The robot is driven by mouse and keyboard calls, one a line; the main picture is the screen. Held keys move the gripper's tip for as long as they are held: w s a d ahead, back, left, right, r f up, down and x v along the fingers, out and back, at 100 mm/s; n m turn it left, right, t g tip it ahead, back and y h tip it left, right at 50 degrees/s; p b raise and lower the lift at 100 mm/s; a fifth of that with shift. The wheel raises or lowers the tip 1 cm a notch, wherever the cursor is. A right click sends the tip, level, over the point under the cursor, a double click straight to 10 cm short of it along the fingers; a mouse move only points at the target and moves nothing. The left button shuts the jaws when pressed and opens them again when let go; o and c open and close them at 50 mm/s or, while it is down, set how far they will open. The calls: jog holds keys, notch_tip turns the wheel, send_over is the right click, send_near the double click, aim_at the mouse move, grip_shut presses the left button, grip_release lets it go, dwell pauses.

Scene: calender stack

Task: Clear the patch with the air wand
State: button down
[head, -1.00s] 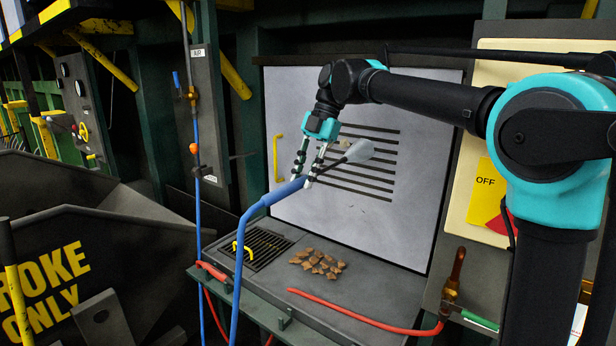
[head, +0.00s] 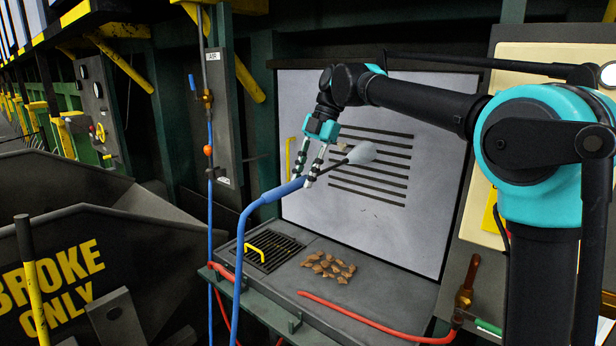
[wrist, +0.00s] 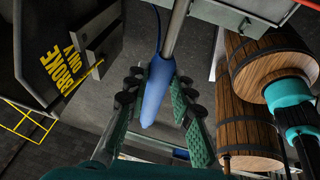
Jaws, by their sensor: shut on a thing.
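The air wand has a blue handle (head: 272,196), a dark stem and a pale grey nozzle (head: 362,153). My gripper (head: 306,181) is shut on the wand and holds it in the air above the shelf, before the slotted grey panel. The nozzle points right and slightly up. In the wrist view, the blue handle (wrist: 156,88) lies between my two green-padded fingers. A patch of several brown scraps (head: 328,267) lies on the grey shelf (head: 385,300), below and apart from the nozzle. A small tan bit (head: 343,146) shows on the panel near the slots.
A dark grate with a yellow handle (head: 257,252) lies left of the scraps. A red hose (head: 370,322) runs along the shelf front. The wand's blue hose (head: 240,270) hangs down in front. Wooden barrels (wrist: 250,90) show in the wrist view. A "BROKE ONLY" bin (head: 65,280) stands left.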

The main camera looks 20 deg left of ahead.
jog(key=w+a, duration=0.3)
jog(key=a, duration=0.6)
jog(key=shift+w+a, duration=0.15)
jog(key=shift+a, duration=0.05)
dwell(1.4)
jog(key=shift+a, duration=0.1)
dwell(1.1)
